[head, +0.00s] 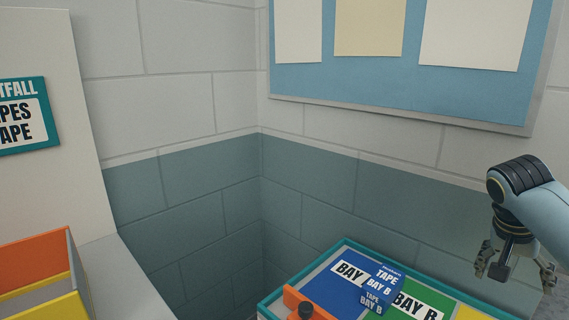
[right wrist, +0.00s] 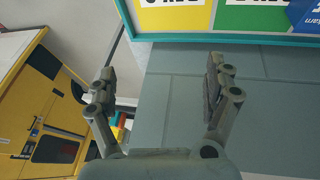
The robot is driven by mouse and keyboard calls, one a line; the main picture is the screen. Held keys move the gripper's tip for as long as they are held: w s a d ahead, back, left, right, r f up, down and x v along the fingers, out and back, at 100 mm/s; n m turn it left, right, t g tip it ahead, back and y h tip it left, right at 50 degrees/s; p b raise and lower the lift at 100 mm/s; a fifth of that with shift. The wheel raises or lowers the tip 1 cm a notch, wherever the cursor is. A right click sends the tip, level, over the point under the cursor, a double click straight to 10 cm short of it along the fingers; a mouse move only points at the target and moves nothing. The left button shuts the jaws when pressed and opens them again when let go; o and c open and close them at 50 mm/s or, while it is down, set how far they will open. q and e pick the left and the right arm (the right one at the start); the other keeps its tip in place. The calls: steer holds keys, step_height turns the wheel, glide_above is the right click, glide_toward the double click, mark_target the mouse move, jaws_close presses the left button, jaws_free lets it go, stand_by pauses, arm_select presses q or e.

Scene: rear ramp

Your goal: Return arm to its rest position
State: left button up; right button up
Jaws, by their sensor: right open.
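My right gripper (head: 515,274) hangs at the right edge of the head view, its arm coming in from the right. Its fingers are spread apart with nothing between them. In the right wrist view the same open gripper (right wrist: 159,74) has an empty gap. It is to the right of the teal-rimmed tray (head: 325,259) and apart from it. My left gripper is not in view.
A blue tape box (head: 380,287) stands on the tray's labelled blue and green panels. An orange piece with a black knob (head: 306,309) is at its front. Left are an orange-and-yellow bin (head: 35,262) and a white panel. A yellow cabinet (right wrist: 50,110) shows in the wrist view.

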steer(key=s+d+r+h, duration=0.25)
steer(key=d+r, duration=0.35)
steer(key=d, duration=0.6)
steer(key=s+d+f+n, duration=0.35)
steer(key=s+f, duration=0.25)
steer(key=f, duration=0.6)
steer(key=s+d+f+n, duration=0.35)
steer(key=s+f, duration=0.25)
steer(key=f, duration=0.5)
steer(key=s+d+f+n, duration=0.3)
steer(key=s+f, duration=0.3)
steer(key=s, duration=0.6)
steer(key=s+d+f+n, duration=0.25)
steer(key=s+f, duration=0.35)
steer(key=s, duration=0.5)
steer(key=s+a+f+y, duration=0.2)
steer(key=a+f, duration=0.3)
steer(key=a, duration=0.8)
steer(key=s+a+f+m+y, duration=0.15)
steer(key=a+f, duration=0.25)
steer(key=a, duration=0.9)
steer(key=s+a+f+y, duration=0.25)
steer(key=a+f, duration=0.25)
steer(key=a, duration=0.8)
step_height(320, 180, down, 15)
steer(key=b, duration=1.5)
steer(key=shift+s+a+f+b, duration=0.2)
steer(key=shift+s+a+b, duration=0.15)
steer(key=shift+s+a, duration=0.05)
steer(key=shift+y, duration=0.25)
